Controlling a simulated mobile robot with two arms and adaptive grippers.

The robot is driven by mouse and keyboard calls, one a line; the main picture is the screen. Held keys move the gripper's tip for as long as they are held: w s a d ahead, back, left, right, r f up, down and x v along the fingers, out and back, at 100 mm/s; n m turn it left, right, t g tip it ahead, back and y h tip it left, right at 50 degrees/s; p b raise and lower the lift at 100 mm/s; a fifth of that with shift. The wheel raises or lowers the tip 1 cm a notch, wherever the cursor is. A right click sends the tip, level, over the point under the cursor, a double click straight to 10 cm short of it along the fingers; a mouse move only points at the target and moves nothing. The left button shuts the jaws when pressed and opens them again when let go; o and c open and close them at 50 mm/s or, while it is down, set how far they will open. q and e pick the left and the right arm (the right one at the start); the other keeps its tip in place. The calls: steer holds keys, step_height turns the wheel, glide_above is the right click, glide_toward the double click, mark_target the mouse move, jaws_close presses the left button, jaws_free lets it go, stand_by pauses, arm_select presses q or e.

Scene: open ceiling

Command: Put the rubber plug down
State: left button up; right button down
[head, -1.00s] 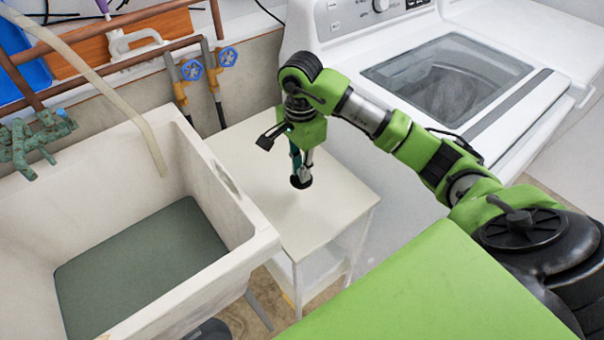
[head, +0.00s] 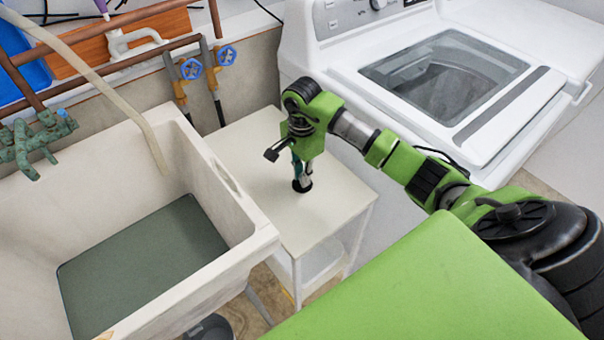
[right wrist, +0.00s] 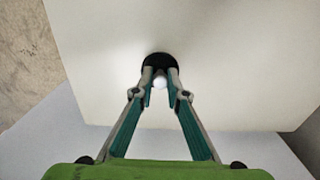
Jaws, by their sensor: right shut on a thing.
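The rubber plug (head: 301,186) is a small black disc at the tips of my right gripper (head: 300,171), over the white side table (head: 341,205). In the right wrist view the plug (right wrist: 158,61) is a black round piece with a pale knob between the fingertips, and my right gripper (right wrist: 160,82) is shut on it. The plug is at or very close to the tabletop; I cannot tell whether it touches. My left gripper is in neither current view.
A deep utility sink (head: 257,240) with dark water stands left of the table. A white washing machine (head: 400,55) stands behind and to the right. Blue valves (head: 191,69) and pipes are on the back wall. The tabletop around the plug is clear.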

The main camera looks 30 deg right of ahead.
steer(key=c, duration=2)
jaws_free()
steer(key=shift+r+p, duration=0.25)
steer(key=shift+p, duration=0.1)
steer(key=shift+r, duration=0.35)
step_height(320, 180, up, 11)
steer(key=shift+r+b, duration=0.1)
steer(key=shift+b, duration=0.9)
